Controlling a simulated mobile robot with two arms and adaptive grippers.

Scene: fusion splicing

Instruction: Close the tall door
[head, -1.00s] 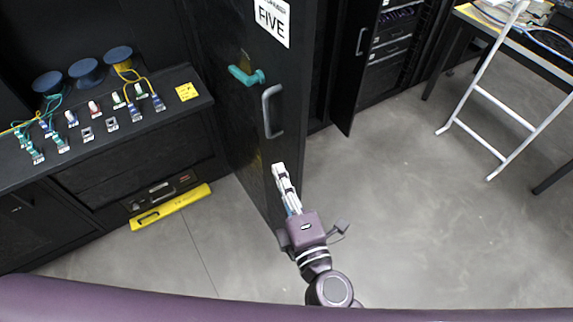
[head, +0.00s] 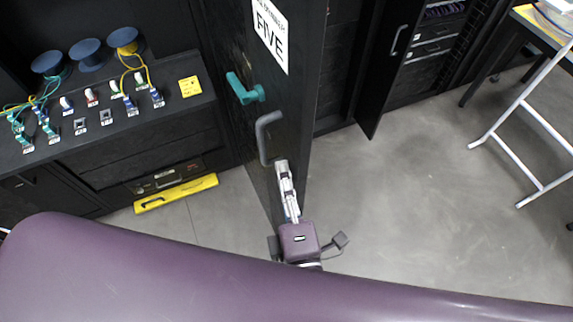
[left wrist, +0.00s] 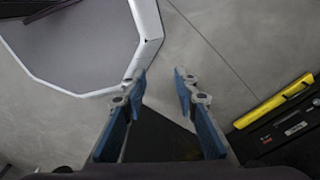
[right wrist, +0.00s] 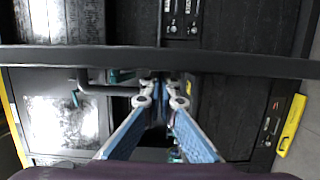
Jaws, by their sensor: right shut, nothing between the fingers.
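The tall door (head: 275,110) is black with a white FIVE sign and stands open, edge toward me, in the head view. It carries a teal lever (head: 245,90) and a grey pull handle (head: 263,140). My right gripper (head: 282,166) is shut and empty, its tips close to the lower end of the pull handle; I cannot tell whether they touch. In the right wrist view the right fingertips (right wrist: 158,88) sit by a long dark bar. My left gripper (left wrist: 158,84) is open and empty above the floor, seen only in the left wrist view.
A black bench (head: 160,112) with blue spools, cables and connectors is left of the door. A yellow level-like bar (head: 176,193) lies below it. Another open cabinet door (head: 385,75) stands behind right. A white folding frame (head: 500,140) is far right. Grey floor between is clear.

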